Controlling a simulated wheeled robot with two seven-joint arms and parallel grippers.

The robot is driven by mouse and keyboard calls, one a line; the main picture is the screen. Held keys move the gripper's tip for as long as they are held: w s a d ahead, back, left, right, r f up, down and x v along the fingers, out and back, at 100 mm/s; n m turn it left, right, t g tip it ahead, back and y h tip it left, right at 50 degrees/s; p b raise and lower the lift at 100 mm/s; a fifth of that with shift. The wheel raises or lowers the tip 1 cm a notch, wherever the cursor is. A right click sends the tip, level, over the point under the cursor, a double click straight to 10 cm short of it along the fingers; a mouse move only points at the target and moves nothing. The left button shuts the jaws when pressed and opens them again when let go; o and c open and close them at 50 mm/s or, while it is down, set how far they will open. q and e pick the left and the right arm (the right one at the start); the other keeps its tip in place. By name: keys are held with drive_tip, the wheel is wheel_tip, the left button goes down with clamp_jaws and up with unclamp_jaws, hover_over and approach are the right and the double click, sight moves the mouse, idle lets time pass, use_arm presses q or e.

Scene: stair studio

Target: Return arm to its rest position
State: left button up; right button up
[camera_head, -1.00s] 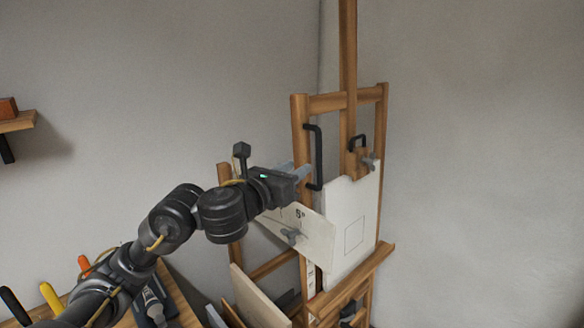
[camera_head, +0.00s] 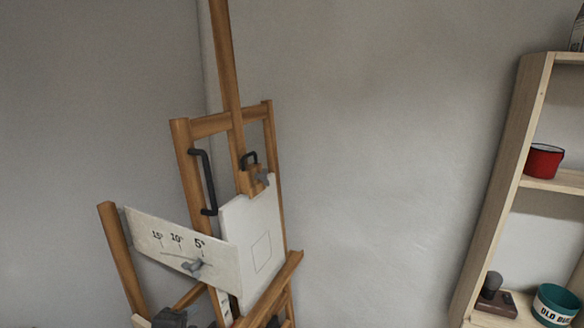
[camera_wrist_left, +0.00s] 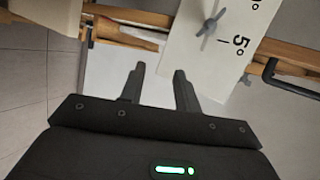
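My left gripper (camera_wrist_left: 157,80) shows in the left wrist view with its two dark fingers apart and nothing between them. It is clear of the easel. In the head view my left arm is out of the picture, except perhaps a dark shape at the bottom edge. The wooden easel (camera_head: 182,150) stands left of centre there. Its white angle plate (camera_head: 150,232), marked 5°, 10° and 15°, has a grey knob (camera_head: 193,266); the knob also shows in the wrist view (camera_wrist_left: 210,28). My right gripper is not in view.
A white canvas (camera_head: 262,215) stands on the easel, with a black handle (camera_head: 205,180) on the frame beside it. At right a wooden shelf (camera_head: 505,180) holds a red pot (camera_head: 543,161) and a teal tin (camera_head: 556,305). Bare wall lies between.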

use_arm(q)
drive_tip(key=s+a+f+n+g+y, duration=0.1)
drive_tip(key=s+f+n+g, duration=0.4)
drive_tip(key=s+f+n, duration=0.7)
drive_tip(key=s+a+f+n+g, duration=0.1)
drive_tip(key=s+f+n+g, duration=0.4)
drive_tip(key=s+f, duration=0.7)
drive_tip(key=s+f+b, duration=0.1)
drive_tip(key=s+f, duration=0.1)
drive_tip(key=f, duration=0.9)
drive_tip(key=s+f, duration=0.2)
drive_tip(key=f, duration=1)
drive_tip(key=s+a+f+g, duration=0.1)
drive_tip(key=s+a+f, duration=0.2)
drive_tip(key=s+f, duration=1.3)
drive_tip(key=shift+s+f+g+b, duration=0.15)
drive_tip(key=shift+f+g+b, duration=0.25)
drive_tip(key=shift+f+b, duration=0.05)
drive_tip(key=shift+a, duration=0.1)
drive_tip(key=shift+c, duration=0.3)
